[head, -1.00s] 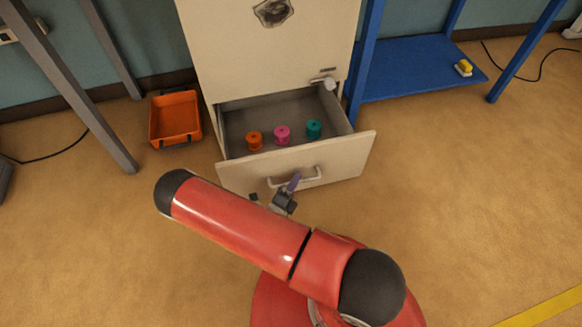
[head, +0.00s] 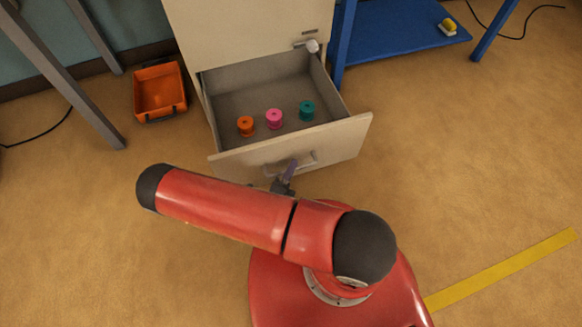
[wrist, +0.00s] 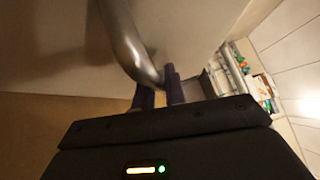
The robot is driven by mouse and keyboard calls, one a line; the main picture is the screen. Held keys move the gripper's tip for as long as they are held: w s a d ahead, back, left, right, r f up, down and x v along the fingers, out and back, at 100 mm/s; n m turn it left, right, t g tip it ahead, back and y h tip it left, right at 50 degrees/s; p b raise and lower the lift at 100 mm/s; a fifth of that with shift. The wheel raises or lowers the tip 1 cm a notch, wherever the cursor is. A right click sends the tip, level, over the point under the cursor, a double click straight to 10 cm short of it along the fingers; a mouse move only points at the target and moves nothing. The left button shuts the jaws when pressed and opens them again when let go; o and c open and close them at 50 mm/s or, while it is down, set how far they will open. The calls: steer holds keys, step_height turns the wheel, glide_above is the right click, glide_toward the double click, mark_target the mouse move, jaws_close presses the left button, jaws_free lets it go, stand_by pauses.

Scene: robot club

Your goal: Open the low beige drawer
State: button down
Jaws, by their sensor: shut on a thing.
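The low beige drawer (head: 335,147) stands pulled well out of its beige cabinet (head: 235,30) in the head view. Its grey inside shows an orange spool (head: 245,126), a pink spool (head: 274,119) and a teal spool (head: 306,110) standing on the bottom. My gripper (head: 287,170) is at the drawer's front, at its handle (head: 305,160). In the wrist view, the two dark fingers (wrist: 158,92) are shut on the curved metal handle (wrist: 130,45). My red arm hides the floor below the drawer.
An orange open bin (head: 160,92) lies on the floor left of the cabinet. A blue shelf (head: 400,30) with a yellow object (head: 448,27) stands at the right. A grey post (head: 65,75) is at the left.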

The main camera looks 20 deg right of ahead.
steer(key=c, duration=1.5)
jaws_free()
steer(key=shift+o, duration=0.2)
steer(key=shift+a, duration=0.1)
steer(key=v, duration=0.7)
steer(key=shift+s+a, duration=0.2)
steer(key=shift+s, duration=0.1)
step_height(320, 180, up, 24)
steer(key=w+d+m+g+y+p, duration=0.25)
steer(key=m+g, duration=1.35)
steer(key=m, duration=0.8)
steer(key=s+d+r+m+t+y+p, duration=0.1)
steer(key=s+r+m+t+y, duration=0.1)
steer(key=r+m, duration=0.4)
steer(key=s+d+r+m+t+y+p, duration=0.1)
steer(key=s+r+m+t+y, duration=0.2)
steer(key=r, duration=0.7)
steer(key=s+d+r+m+t+y, duration=0.1)
steer(key=s+r+m+t+y, duration=0.2)
steer(key=r+m+y, duration=0.3)
step_height(320, 180, up, 2)
steer(key=m, duration=0.4)
steer(key=shift+d+r+p, duration=0.2)
steer(key=shift+d+p, duration=0.05)
steer(key=shift+p, duration=0.15)
